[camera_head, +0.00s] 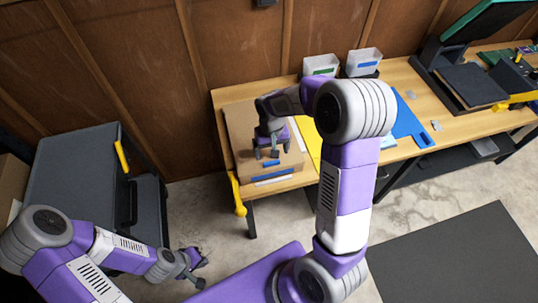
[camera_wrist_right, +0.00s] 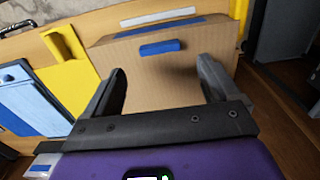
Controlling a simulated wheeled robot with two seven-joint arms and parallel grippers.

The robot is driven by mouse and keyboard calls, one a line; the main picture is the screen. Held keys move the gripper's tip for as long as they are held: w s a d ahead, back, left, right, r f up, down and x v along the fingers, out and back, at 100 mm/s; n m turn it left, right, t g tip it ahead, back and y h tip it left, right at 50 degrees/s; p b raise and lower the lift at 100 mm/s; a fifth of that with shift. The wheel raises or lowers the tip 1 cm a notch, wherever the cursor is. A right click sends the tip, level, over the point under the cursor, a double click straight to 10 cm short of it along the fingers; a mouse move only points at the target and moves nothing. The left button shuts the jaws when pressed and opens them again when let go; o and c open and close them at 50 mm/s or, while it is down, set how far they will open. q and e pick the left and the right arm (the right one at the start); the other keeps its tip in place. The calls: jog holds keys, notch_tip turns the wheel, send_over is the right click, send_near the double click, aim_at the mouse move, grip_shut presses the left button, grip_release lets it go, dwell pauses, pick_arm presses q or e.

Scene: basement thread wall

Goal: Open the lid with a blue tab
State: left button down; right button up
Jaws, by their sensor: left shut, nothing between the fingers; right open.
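A brown cardboard box (camera_head: 240,126) sits at the left end of the wooden table. Its flat lid (camera_wrist_right: 165,80) lies closed in the right wrist view, with a small blue tab (camera_wrist_right: 160,48) near the edge. The tab also shows in the head view (camera_head: 271,163). My right gripper (camera_wrist_right: 160,85) is open and empty above the lid, with the tab ahead of the gap between its fingers. In the head view the right gripper (camera_head: 270,150) hangs over the box, partly hiding the lid. My left gripper (camera_head: 196,268) is shut and empty, low and away from the table.
Two pale bins, one with a green label (camera_head: 320,66) and one with a blue label (camera_head: 363,63), stand behind the box. Yellow and blue flat items (camera_head: 408,122) lie right of it. A grey cart (camera_head: 72,175) stands left.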

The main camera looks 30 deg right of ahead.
aim_at(272, 162)
notch_tip(272, 162, down, 6)
jog(key=shift+s+f+b, duration=0.1)
jog(key=shift+s+b, duration=0.05)
jog(key=shift+b, duration=0.2)
jog(key=shift+c, duration=0.4)
jog(key=c, duration=1.4)
jog(key=shift+r, duration=0.2)
jog(key=shift+c, duration=0.2)
